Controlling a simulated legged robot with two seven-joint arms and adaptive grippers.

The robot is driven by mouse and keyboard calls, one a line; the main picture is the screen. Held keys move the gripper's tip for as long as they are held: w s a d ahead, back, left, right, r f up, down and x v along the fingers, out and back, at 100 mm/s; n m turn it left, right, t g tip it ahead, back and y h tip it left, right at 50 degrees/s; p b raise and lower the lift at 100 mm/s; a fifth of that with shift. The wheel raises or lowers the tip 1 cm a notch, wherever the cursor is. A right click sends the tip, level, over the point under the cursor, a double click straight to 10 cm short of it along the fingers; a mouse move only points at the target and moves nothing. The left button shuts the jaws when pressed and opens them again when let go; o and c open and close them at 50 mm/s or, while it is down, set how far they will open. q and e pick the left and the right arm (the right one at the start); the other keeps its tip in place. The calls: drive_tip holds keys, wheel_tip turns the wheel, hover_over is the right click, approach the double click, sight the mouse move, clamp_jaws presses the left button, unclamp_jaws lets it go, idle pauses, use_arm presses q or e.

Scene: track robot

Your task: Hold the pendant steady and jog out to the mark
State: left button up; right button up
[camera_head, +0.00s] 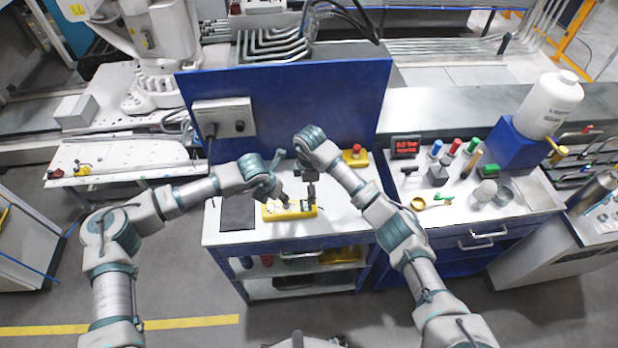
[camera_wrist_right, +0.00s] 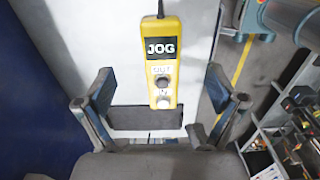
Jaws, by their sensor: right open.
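The yellow pendant (camera_head: 271,212) lies on the white bench top in the head view. In the right wrist view the pendant (camera_wrist_right: 162,88) shows a black JOG label, an OUT marking and two round buttons, with a cable at its top end. My right gripper (camera_head: 310,198) is above the pendant's right part. In the wrist view its fingers (camera_wrist_right: 158,90) are spread wide with nothing gripped. My left gripper (camera_head: 284,198) reaches down at the pendant's middle from the left; its fingers are too small to tell open from shut. I cannot make out the mark.
A dark mat (camera_head: 238,213) lies left of the pendant. A blue panel (camera_head: 300,105) with a grey box stands behind. A yellow box with a red button (camera_head: 355,157) is at the back right. A red-lit display (camera_head: 405,146) and small items crowd the right bench.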

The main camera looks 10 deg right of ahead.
sight(309, 207)
wheel_tip(309, 207, down, 11)
drive_tip(key=shift+f, duration=0.1)
idle(0.3)
drive_tip(key=c, duration=1.8)
use_arm(q)
clamp_jaws()
